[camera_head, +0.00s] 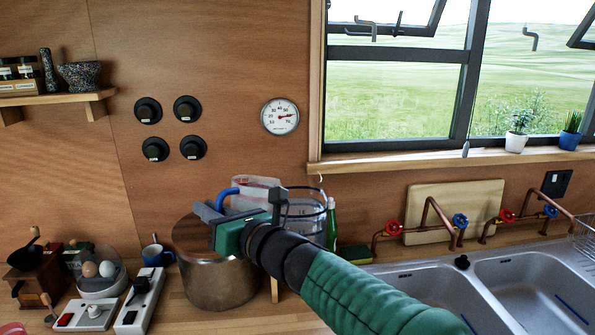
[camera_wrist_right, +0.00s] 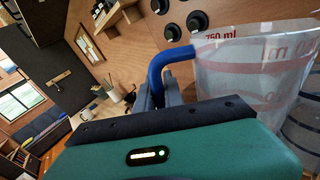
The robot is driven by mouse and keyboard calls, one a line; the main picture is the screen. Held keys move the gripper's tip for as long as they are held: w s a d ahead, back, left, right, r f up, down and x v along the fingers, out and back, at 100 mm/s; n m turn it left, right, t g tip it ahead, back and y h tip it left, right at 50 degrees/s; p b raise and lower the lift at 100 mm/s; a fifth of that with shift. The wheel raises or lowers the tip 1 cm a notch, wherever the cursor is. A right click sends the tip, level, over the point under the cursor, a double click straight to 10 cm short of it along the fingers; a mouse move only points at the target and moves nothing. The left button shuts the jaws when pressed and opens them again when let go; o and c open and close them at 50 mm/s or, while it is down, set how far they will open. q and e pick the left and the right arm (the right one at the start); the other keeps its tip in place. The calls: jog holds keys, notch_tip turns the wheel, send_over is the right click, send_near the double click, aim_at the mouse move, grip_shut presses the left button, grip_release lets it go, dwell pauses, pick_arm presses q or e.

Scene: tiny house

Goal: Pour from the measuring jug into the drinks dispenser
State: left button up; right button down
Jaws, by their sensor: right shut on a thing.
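The measuring jug (camera_head: 256,188) is clear with red markings and a blue handle (camera_head: 227,193). My right gripper (camera_head: 217,207) is shut on the handle and holds the jug up above the counter. The right wrist view shows the jug (camera_wrist_right: 250,70) large, with "750 ml" near its rim; any liquid in it is hard to make out. The drinks dispenser (camera_head: 307,217) looks like the clear vessel just right of and behind the jug, partly hidden by my right gripper and arm. A clear curved wall (camera_wrist_right: 308,130) shows behind the jug. My left gripper is out of view.
A large metal pot (camera_head: 215,270) stands below my right gripper. A green bottle (camera_head: 331,222) stands right of the dispenser. A double sink (camera_head: 480,285) with copper taps is at the right. Sockets (camera_head: 95,313) and an egg holder (camera_head: 100,280) crowd the left counter.

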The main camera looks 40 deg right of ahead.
jog(key=shift+w+d+r+m+p, duration=0.1)
jog(key=shift+d+r+m+p, duration=0.2)
jog(key=shift+r+p, duration=0.55)
jog(key=shift+w+d+r+m+p, duration=0.1)
jog(key=shift+d+r+m+p, duration=0.3)
jog(key=shift+p, duration=0.7)
jog(key=shift+w+d+r+m+p, duration=0.1)
jog(key=shift+d+r+m+p, duration=0.25)
jog(key=shift+p, duration=0.5)
jog(key=shift+d+r+m+p, duration=0.15)
jog(key=shift+r+p, duration=0.3)
jog(key=shift+p, duration=0.4)
jog(key=shift+r+p, duration=0.15)
jog(key=shift+p, duration=0.2)
jog(key=r+p, duration=0.1)
jog(key=p, duration=0.1)
jog(key=d+r+m+p, duration=0.1)
jog(key=p, duration=0.1)
jog(key=d+r+m+p, duration=0.1)
jog(key=r+p, duration=0.1)
jog(key=p, duration=0.1)
jog(key=shift+w, duration=0.25)
jog(key=shift+w+d+r+m+g+p, duration=0.15)
jog(key=shift+d+r+m+p, duration=0.3)
jog(key=shift+p, duration=0.6)
jog(key=shift+d+r+m+g+p, duration=0.2)
jog(key=shift+r+p, duration=0.3)
jog(key=shift+p, duration=0.5)
